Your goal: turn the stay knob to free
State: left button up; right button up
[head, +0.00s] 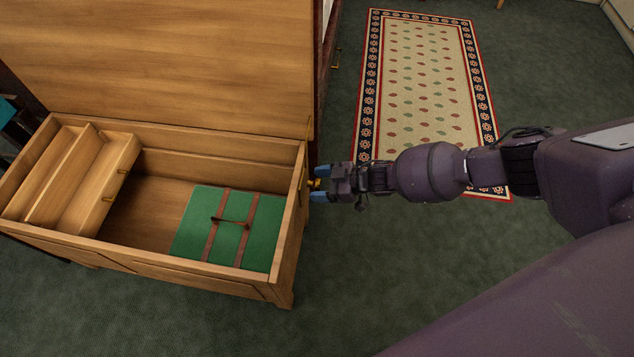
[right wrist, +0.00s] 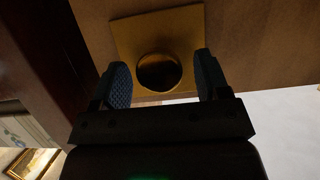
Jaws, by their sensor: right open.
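The stay knob (right wrist: 158,72) is a round brass knob on a square brass plate (right wrist: 126,38), fixed to the wooden end of the chest. In the head view only a bit of the brass knob (head: 313,184) shows at the chest's right end. My right gripper (head: 319,184) is at that end, with its blue fingertips on either side of the knob. In the right wrist view the right gripper (right wrist: 160,82) is open, one pad left and one right of the knob, with gaps between. The knob's setting cannot be read. My left gripper is not in view.
The wooden chest (head: 150,262) stands open with its lid (head: 170,60) raised. Inside are a wooden tray (head: 108,180) at the left and a green strapped case (head: 198,210). A patterned rug (head: 425,75) lies on the green carpet behind my right arm.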

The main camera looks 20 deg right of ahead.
jog(key=shift+w+a+f, duration=0.1)
jog(key=shift+w+a, duration=0.1)
jog(key=shift+a, duration=0.1)
jog(key=shift+c, duration=0.2)
jog(key=c, duration=0.9)
jog(key=shift+o, duration=0.2)
